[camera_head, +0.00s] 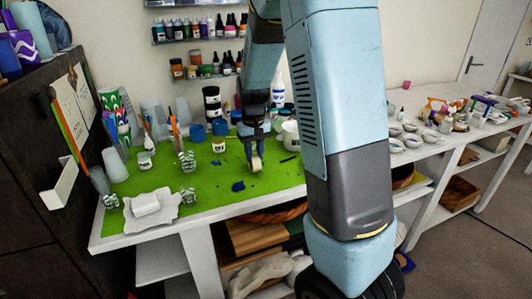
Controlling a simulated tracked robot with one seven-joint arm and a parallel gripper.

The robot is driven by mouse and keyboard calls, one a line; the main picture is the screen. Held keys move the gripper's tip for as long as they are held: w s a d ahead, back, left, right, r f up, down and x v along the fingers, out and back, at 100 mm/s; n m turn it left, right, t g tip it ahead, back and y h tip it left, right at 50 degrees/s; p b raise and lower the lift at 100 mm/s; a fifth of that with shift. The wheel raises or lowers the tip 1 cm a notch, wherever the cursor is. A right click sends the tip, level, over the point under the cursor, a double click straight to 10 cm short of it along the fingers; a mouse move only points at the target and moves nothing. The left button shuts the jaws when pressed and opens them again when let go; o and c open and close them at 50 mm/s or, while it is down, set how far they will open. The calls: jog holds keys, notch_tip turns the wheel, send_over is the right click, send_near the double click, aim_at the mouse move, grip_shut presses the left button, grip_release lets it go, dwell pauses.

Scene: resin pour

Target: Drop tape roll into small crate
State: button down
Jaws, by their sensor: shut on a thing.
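My gripper (257,148) points down over the green mat, right of its middle. It is shut on a small pale tape roll (256,164), which shows just below the fingers. The roll is close to the mat; I cannot tell whether it touches it. No small crate can be made out for sure. A wooden box (256,237) sits on the shelf under the table, and another wooden box (459,192) sits under the right table; either could be a crate.
The green mat (225,198) has blue paint spots and free room at its front. Glass jars (188,194), a white block on a cloth (146,204) and cups stand at left. A white tub (290,136) stands right of my gripper. My arm hides the table's right part.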

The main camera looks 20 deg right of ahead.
jog(key=shift+f, duration=0.4)
jog(key=c, duration=0.8)
grip_release()
jog(key=shift+c, duration=0.2)
